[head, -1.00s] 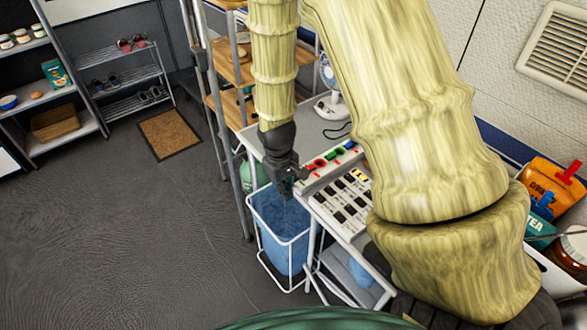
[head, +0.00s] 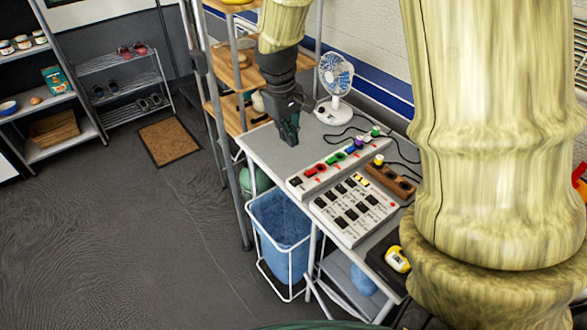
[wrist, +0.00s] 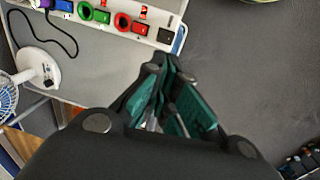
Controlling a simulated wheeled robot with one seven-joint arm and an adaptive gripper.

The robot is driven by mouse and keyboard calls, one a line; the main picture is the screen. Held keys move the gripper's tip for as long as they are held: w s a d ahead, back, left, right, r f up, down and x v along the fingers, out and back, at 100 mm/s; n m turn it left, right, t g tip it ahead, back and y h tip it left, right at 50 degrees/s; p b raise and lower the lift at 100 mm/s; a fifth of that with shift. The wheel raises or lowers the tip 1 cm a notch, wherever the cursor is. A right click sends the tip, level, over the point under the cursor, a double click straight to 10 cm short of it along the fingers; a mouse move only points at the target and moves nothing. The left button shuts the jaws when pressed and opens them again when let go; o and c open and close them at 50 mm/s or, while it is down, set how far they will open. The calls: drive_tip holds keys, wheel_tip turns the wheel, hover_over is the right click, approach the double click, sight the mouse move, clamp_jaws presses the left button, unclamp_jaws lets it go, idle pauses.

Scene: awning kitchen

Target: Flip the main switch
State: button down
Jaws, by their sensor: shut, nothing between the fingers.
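A white power strip (head: 326,172) lies on the grey table. It carries a red, a green and a purple plug, small red lit switches, and a larger black switch (head: 296,182) at its left end, which looks like the main switch. That black switch also shows in the wrist view (wrist: 165,36), at the strip's right end. My gripper (head: 289,140) is shut and empty above the table, behind the strip's black switch end in the head view and apart from it. In the wrist view my fingertips (wrist: 163,64) sit just below the black switch. Its tilt is too small to tell.
A white panel with several black switches (head: 350,210) lies in front of the strip. A brown socket block (head: 390,181) and a white fan (head: 335,85) with cables are nearby. A blue bin (head: 280,225) stands below the table's left edge.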

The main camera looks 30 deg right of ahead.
sight(295, 178)
drive_tip(key=shift+f, duration=0.1)
drive_tip(key=shift+d+f+p, duration=0.3)
drive_tip(key=shift+f+p, duration=0.05)
drive_tip(key=shift+f, duration=1.95)
drive_tip(key=shift+d+f+p, duration=0.25)
drive_tip(key=shift+f+p, duration=0.15)
drive_tip(key=shift+f, duration=1.9)
drive_tip(key=shift+d+f+p, duration=0.3)
drive_tip(key=shift+f+p, duration=0.05)
drive_tip(key=shift+f, duration=1.95)
